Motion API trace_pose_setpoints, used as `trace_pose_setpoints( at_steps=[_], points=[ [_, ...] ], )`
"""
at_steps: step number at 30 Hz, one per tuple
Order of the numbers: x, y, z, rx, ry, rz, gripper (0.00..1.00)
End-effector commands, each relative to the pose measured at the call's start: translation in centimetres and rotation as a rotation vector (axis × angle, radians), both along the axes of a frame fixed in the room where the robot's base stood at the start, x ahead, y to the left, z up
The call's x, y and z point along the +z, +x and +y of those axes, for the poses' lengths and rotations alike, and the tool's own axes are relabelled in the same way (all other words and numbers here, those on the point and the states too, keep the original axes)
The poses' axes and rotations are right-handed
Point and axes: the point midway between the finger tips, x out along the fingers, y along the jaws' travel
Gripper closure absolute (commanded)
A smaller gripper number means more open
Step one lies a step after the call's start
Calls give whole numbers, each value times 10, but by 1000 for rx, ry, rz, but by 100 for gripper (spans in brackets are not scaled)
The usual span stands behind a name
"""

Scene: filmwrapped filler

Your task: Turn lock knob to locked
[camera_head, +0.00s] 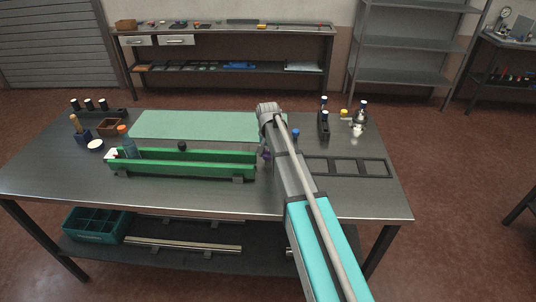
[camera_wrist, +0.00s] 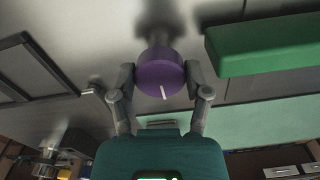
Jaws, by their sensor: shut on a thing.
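The lock knob (camera_wrist: 160,76) is a purple round knob with a white line on its face. In the wrist view the line points down toward my gripper, tilted slightly. The knob sits on a grey metal stem (camera_wrist: 154,34). My gripper (camera_wrist: 160,82) has one finger on each side of the knob and is shut on it. In the head view only a small purple bit of the knob (camera_head: 266,154) shows beside my arm, which hides most of it and the fingers. I see no readable locked or unlocked marking.
A long green trough (camera_head: 190,168) lies left of my arm on the metal table (camera_head: 225,200). A green mat (camera_head: 195,124) lies behind it. A dark frame with compartments (camera_head: 347,179) lies to the right. Small dark holders (camera_head: 323,128) stand at the back right.

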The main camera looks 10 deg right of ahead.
Motion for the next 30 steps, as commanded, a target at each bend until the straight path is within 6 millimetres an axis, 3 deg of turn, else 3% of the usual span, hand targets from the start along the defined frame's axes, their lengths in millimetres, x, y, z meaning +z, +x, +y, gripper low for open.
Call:
trace_pose_setpoints(
  at_steps=[14,15,20,30],
  points=[
    [0,1,0,-21,0,-2,86],
    [0,1,0,-21,0,-2,34],
    [0,1,0,-20,0,-2,5],
    [0,0,0,-18,1,0,4]
  ],
)
